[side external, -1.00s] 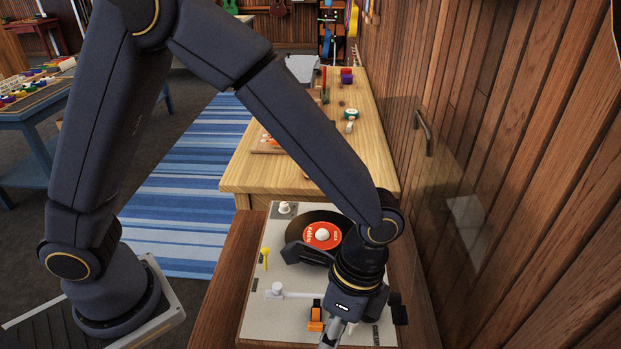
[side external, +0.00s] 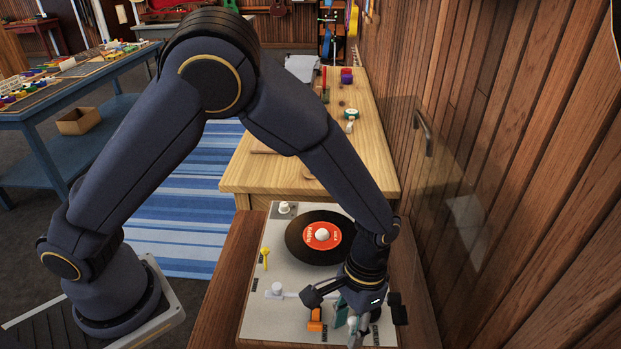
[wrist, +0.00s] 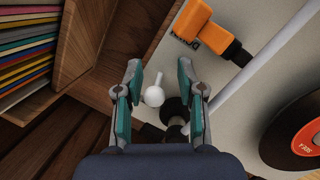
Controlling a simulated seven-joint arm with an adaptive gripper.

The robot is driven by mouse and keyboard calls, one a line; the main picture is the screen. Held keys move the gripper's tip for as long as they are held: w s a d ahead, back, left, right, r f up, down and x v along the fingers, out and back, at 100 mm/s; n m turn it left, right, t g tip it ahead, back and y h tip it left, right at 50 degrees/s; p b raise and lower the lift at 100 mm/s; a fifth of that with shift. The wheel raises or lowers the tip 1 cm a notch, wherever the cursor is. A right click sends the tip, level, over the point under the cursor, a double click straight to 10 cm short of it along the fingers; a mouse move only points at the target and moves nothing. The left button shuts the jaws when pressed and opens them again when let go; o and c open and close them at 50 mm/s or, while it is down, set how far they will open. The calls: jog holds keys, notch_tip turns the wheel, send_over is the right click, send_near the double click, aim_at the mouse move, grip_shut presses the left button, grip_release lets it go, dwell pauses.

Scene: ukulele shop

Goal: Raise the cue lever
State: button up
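The turntable (side external: 258,312) has a pale deck with a white tonearm (wrist: 252,82) across it. A small white lever with a rounded end (wrist: 154,96), which looks like the cue lever, stands beside the black tonearm parts (wrist: 176,110). My gripper (wrist: 160,68) is open, with teal-padded fingers to either side of this lever in the wrist view. I cannot tell whether the fingertips are at its height, and no contact shows. In the side view, my gripper (side external: 349,324) is low over the near right of the deck and hides most of the lever.
An orange block (wrist: 207,26) stands near the lever. The black record with a red label (side external: 322,236) lies farther back. A yellow-topped piece (side external: 264,252) stands at the deck's left. A clear raised panel (side external: 455,215) rises on the right. Record sleeves (wrist: 28,50) sit beside the deck.

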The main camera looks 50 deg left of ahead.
jog(key=shift+s+a+r+t+h, duration=0.1)
jog(key=shift+s+a+t+h, duration=0.15)
jog(key=shift+t+h, duration=0.5)
jog(key=shift+s+a+t+h, duration=0.1)
jog(key=shift+a+t+h, duration=0.05)
jog(key=shift+t+h, duration=0.1)
jog(key=v, duration=1.7)
jog(key=s+a+r+n+t, duration=0.1)
jog(key=a+r+t, duration=0.3)
jog(key=a+r, duration=0.6)
jog(key=a+n, duration=0.1)
jog(key=a, duration=0.1)
jog(key=shift+s+a+h, duration=0.2)
jog(key=shift+a+h, duration=0.1)
jog(key=shift+a, duration=0.05)
jog(key=shift+w+r, duration=0.1)
jog(key=shift+c, duration=0.5)
